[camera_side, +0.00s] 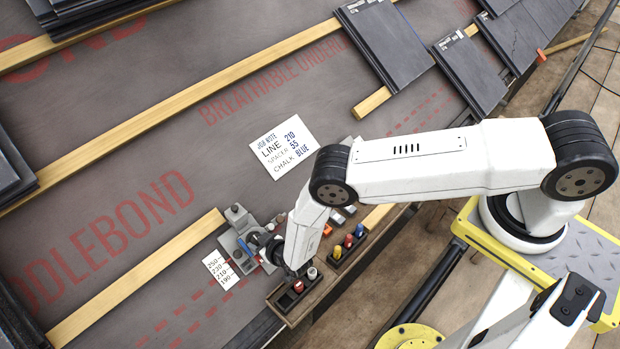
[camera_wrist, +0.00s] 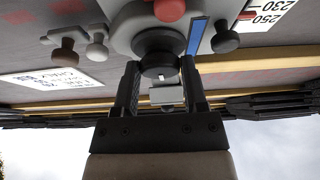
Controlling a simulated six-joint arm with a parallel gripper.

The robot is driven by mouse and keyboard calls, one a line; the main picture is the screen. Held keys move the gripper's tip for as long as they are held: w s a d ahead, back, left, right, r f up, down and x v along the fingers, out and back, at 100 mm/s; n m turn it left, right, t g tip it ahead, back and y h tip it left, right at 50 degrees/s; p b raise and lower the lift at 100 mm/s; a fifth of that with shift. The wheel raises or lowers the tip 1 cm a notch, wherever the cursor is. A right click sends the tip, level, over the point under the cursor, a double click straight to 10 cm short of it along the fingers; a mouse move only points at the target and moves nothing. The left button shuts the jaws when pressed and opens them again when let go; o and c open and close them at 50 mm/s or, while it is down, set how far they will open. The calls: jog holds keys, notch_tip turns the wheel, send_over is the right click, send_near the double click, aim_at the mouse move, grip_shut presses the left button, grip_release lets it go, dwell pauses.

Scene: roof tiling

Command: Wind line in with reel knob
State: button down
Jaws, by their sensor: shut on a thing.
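The grey chalk-line reel (camera_side: 234,240) sits at the lower end of a batten, partly hidden by my wrist. In the wrist view its round grey body (camera_wrist: 122,38) fills the top middle, with a blue strip (camera_wrist: 196,36) and a red knob (camera_wrist: 169,9). My gripper (camera_wrist: 160,68) has its two dark fingers on either side of a dark round knob (camera_wrist: 159,62) on the reel's face and is shut on it. A small grey block (camera_wrist: 166,95) shows between the fingers. In the side view my gripper (camera_side: 277,253) is at the reel's right, its fingertips mostly hidden.
A number card (camera_side: 220,270) lies left of the reel. A job note (camera_side: 283,147) reads line 210, spacer 55, chalk blue. A wooden tray (camera_side: 291,308) with coloured bottles stands close below my wrist. Slates (camera_side: 385,43) lie at the upper right. Open underlay is at left.

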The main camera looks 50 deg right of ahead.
aim_at(258, 235)
jog(key=shift+c, duration=0.7)
grip_release()
jog(key=shift+r, duration=0.15)
jog(key=shift+r, duration=1.55)
jog(key=s+d+r, duration=0.2)
jog(key=s+r, duration=0.3)
jog(key=s, duration=0.1)
jog(key=s+d+r, duration=0.2)
jog(key=s+r, duration=0.2)
jog(key=s, duration=0.3)
jog(key=shift+d+r, duration=0.35)
